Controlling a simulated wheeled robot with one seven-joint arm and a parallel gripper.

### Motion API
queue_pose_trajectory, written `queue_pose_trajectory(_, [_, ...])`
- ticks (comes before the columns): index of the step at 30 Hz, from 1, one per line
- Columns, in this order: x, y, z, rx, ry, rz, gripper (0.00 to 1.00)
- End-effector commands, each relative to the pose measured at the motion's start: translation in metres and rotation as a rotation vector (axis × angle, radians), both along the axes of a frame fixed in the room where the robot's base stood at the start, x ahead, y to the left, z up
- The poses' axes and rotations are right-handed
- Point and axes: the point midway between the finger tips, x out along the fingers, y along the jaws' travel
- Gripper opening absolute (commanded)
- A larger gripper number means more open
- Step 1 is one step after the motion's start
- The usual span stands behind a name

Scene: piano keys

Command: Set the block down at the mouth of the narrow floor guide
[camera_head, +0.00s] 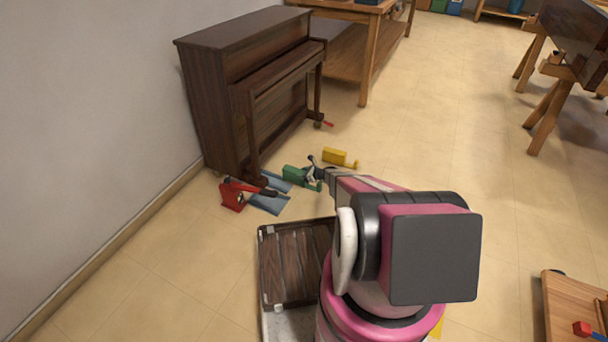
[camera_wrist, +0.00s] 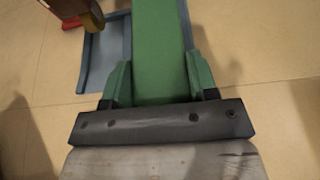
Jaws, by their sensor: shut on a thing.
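A long green block (camera_head: 296,176) is low over the floor in front of the piano, and it also shows in the wrist view (camera_wrist: 158,45). My gripper (camera_head: 314,174) is shut on its near end; green pieces flank the block at the jaws (camera_wrist: 160,88). Blue-grey floor guides lie by the block's far end: one (camera_head: 269,204) nearer the camera and one (camera_head: 272,182) behind it. In the wrist view a guide (camera_wrist: 106,58) lies left of the block, and a blue-grey edge (camera_wrist: 186,22) shows along its right side. Whether the block touches the floor I cannot tell.
A red block-like thing (camera_head: 232,195) with a dark part lies left of the guides. A yellow block (camera_head: 340,158) lies right of the green one. The dark brown piano (camera_head: 240,90) stands close behind. Open floor (camera_head: 430,140) spreads to the right.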

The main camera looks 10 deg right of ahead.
Motion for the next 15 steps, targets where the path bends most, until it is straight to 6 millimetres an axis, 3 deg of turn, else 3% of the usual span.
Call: queue_pose_trajectory(15, [0.001, 0.000, -0.044, 0.001, -0.001, 0.000, 0.15])
